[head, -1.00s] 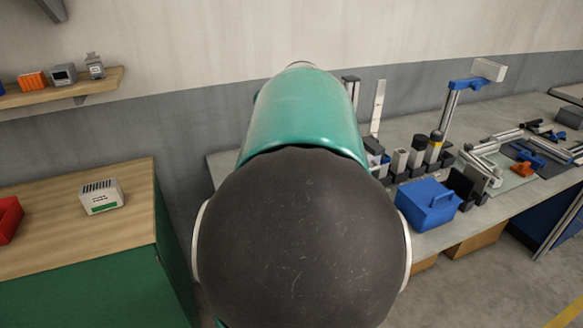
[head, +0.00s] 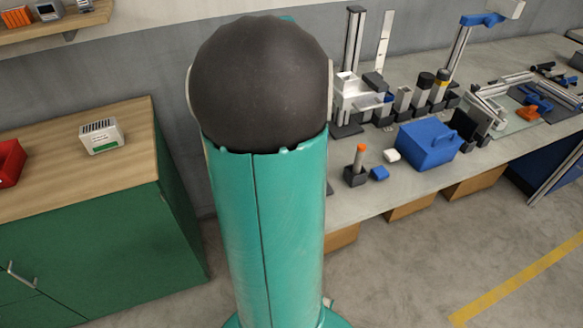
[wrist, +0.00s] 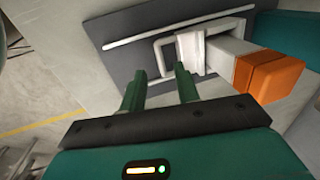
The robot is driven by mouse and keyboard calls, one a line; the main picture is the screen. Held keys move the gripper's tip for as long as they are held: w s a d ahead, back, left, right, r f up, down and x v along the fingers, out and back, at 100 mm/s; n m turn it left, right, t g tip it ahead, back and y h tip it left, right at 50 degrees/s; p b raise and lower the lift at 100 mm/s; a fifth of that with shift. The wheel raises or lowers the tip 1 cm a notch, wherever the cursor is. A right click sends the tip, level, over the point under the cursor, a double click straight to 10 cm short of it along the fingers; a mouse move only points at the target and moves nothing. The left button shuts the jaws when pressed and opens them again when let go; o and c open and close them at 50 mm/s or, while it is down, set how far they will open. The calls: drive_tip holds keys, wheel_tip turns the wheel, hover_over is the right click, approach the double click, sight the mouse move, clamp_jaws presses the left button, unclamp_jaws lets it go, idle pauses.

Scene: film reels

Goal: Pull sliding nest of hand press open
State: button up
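In the wrist view a pale block (wrist: 190,50) with a thin loop handle (wrist: 158,48) sits on a dark grey plate (wrist: 130,60) with light rails; it looks like the sliding nest. My gripper (wrist: 159,70) is open and empty. Its two green fingers point at the handle, with their tips just short of it or around it; I cannot tell whether they touch. In the head view a silver device with an upright post (head: 355,95), possibly the hand press, stands on the bench, partly behind my arm. My gripper is hidden there.
An orange block (wrist: 268,75) on a pale bar lies right of the handle in the wrist view. On the bench are a blue box (head: 427,147), an orange-topped holder (head: 356,168) and several dark-based posts. A green cabinet (head: 95,225) stands left. The floor in front is clear.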

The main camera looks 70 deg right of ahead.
drive_tip(key=f, duration=0.5)
drive_tip(key=shift+w+d+f, duration=0.1)
drive_tip(key=shift+w+d, duration=0.25)
drive_tip(key=shift+c, duration=0.2)
clamp_jaws()
